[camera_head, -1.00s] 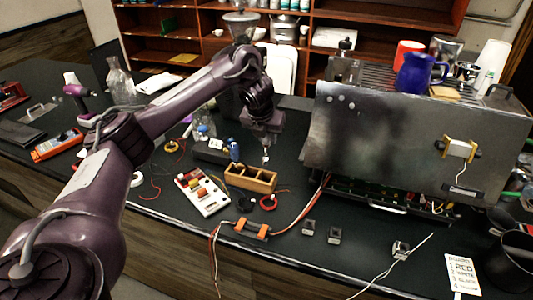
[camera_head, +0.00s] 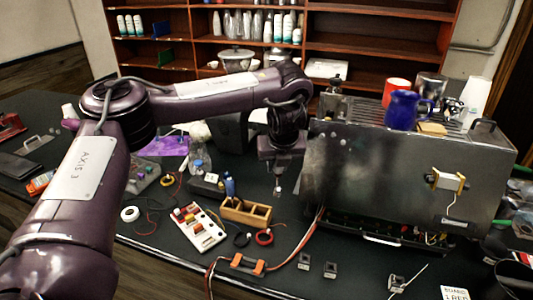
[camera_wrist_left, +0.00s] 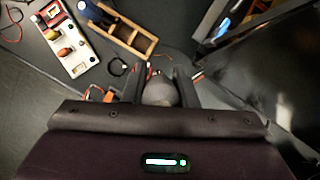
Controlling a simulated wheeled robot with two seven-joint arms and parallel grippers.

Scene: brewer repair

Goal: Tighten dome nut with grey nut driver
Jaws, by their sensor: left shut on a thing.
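My left gripper (camera_head: 278,186) hangs beside the brewer's left side, just right of the wooden box. In the left wrist view, its two fingers (camera_wrist_left: 158,80) are shut on a grey rounded thing (camera_wrist_left: 158,93), which looks like the grey nut driver's handle seen end-on. In the head view, a short pale tip shows below the fingers. The steel brewer (camera_head: 400,170) stands at the right with its lower front open over wiring. I cannot make out the dome nut. My right gripper is not in view.
The wooden compartment box (camera_head: 246,211) stands on the dark bench with a blue-handled thing (camera_head: 230,186) at its left end. A white block with coloured parts (camera_head: 200,228), wire rings and an orange-clamped cable (camera_head: 248,265) lie nearby. A blue jug (camera_head: 402,110) sits atop the brewer.

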